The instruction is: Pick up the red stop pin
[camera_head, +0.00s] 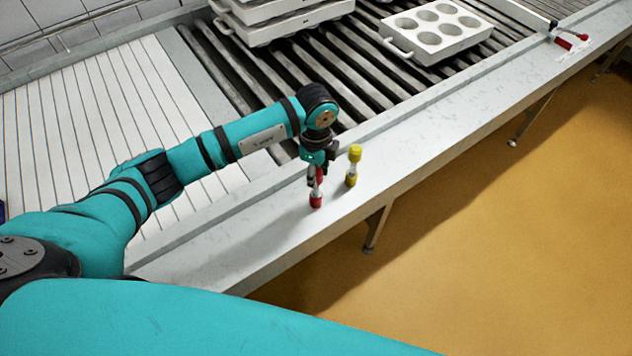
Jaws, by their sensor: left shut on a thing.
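The red stop pin (316,202) is upright, with a red lower end and a pale middle. My left gripper (317,170) points down over it and is shut on its upper part, which the fingers partly hide. I cannot tell whether the pin's foot touches the pale ledge below it. My right gripper is not in view.
A yellow stop pin (353,154) stands just right of the gripper on the pale ledge (440,139). Behind are a roller conveyor, a white mould block (430,38) and stacked white moulds (285,25). Red-ended parts (563,43) lie at far right. The ledge between is clear.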

